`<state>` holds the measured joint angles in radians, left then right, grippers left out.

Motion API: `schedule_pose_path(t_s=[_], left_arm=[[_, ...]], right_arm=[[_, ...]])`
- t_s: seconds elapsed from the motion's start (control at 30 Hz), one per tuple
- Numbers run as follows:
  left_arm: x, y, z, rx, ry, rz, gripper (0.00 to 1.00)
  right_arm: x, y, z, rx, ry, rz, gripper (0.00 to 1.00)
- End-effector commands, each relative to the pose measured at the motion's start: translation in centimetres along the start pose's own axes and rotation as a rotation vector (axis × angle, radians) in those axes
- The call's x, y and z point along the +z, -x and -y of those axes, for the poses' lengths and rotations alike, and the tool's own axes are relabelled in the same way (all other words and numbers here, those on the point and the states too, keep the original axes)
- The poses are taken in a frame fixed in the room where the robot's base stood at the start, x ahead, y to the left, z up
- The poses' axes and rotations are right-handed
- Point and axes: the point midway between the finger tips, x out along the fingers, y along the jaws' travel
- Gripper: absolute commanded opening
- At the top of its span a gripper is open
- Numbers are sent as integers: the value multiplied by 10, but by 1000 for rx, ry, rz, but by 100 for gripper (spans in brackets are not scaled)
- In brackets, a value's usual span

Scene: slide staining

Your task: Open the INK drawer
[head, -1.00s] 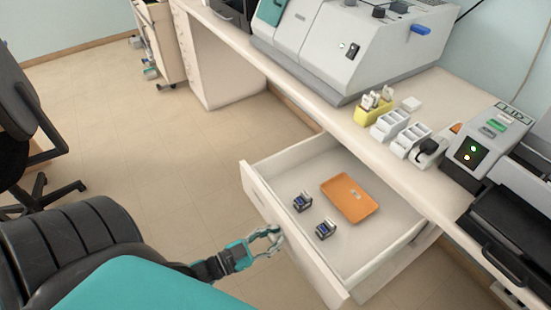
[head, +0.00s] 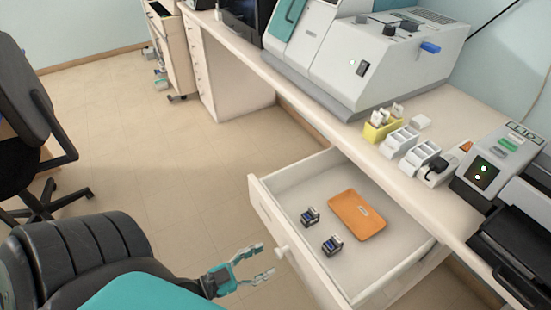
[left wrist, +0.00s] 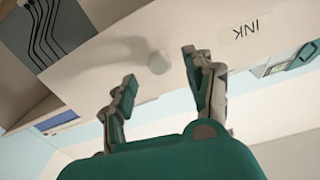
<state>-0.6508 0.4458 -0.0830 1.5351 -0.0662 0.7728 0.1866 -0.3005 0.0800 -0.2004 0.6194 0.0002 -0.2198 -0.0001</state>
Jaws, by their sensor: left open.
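The INK drawer (head: 262,208) stands pulled out from under the counter in the head view. Two small dark ink items (head: 310,217) and an orange tray (head: 357,214) lie inside it. Its round knob (head: 282,252) shows on the front. In the left wrist view the drawer front (left wrist: 205,25) carries the label INK, upside down, and the knob (left wrist: 158,62) is beyond the fingertips. My left gripper (head: 267,262) is open, just outside the drawer front and apart from the knob. It also shows in the left wrist view (left wrist: 160,70). My right gripper is not in view.
The counter (head: 330,132) holds a large grey machine (head: 330,75), a yellow rack (head: 383,127), white racks (head: 400,141) and a device with lit lights (head: 490,170). An office chair (head: 30,120) stands at the left. The floor (head: 150,160) between is clear.

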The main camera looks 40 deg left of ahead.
Motion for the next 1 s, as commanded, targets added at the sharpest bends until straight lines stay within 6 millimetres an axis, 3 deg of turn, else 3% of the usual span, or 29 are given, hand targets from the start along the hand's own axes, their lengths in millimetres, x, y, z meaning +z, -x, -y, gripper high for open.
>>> schedule_pose_path(t_s=[0.1,0.33,1.0], left_arm=[[1,27,0,0,0,4,53],[0,57,0,-1,0,1,53],[0,62,0,0,0,-1,53]], right_arm=[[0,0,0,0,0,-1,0],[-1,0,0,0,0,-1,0],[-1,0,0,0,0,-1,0]])
